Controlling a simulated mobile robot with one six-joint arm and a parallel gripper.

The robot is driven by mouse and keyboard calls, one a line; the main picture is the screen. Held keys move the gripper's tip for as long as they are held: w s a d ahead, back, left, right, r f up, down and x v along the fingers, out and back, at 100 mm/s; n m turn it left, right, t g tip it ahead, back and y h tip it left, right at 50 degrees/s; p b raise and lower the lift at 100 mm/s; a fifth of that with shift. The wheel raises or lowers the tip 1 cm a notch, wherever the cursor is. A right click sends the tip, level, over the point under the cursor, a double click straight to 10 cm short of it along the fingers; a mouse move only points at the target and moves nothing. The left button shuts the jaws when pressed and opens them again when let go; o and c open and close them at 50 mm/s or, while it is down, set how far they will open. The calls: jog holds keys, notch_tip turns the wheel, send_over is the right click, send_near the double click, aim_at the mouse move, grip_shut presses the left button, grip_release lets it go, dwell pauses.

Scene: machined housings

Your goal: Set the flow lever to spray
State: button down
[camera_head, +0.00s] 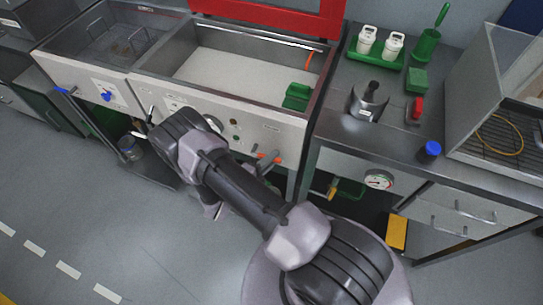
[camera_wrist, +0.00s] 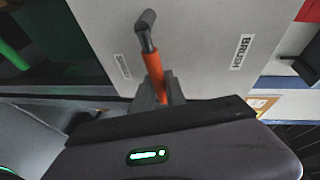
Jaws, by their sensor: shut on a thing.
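The flow lever (camera_wrist: 154,66) shows in the wrist view as an orange grip on a bent black stem, in front of a grey panel (camera_wrist: 195,55). My gripper (camera_wrist: 161,90) is shut on the lower end of the orange grip, with a dark finger on either side. A label reading BRUSH (camera_wrist: 242,52) is on the panel to the right of the lever. A smaller label (camera_wrist: 122,66) to its left is too small to read surely. The lever lies between the two labels. In the head view my wrist covers part of the sink front, and my fingertips are hidden.
In the head view the sink unit (camera_head: 290,130) holds a wide basin with a green block (camera_head: 296,96). An orange-handled fitting (camera_head: 268,158) sticks out of its front. A bench (camera_head: 335,125) with bottles, tools and a gauge (camera_head: 379,180) stands to the right. The floor in front is clear.

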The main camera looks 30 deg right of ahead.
jog(key=shift+f+m, duration=0.35)
jog(key=shift+m, duration=0.05)
dwell(0.4)
jog(key=c, duration=1.4)
grip_release()
jog(key=shift+o, duration=0.2)
jog(key=p+v, duration=0.3)
jog(key=v, duration=1.4)
jog(key=shift+s+r, duration=0.2)
jog(key=shift+r, duration=0.05)
jog(key=shift+a, duration=0.1)
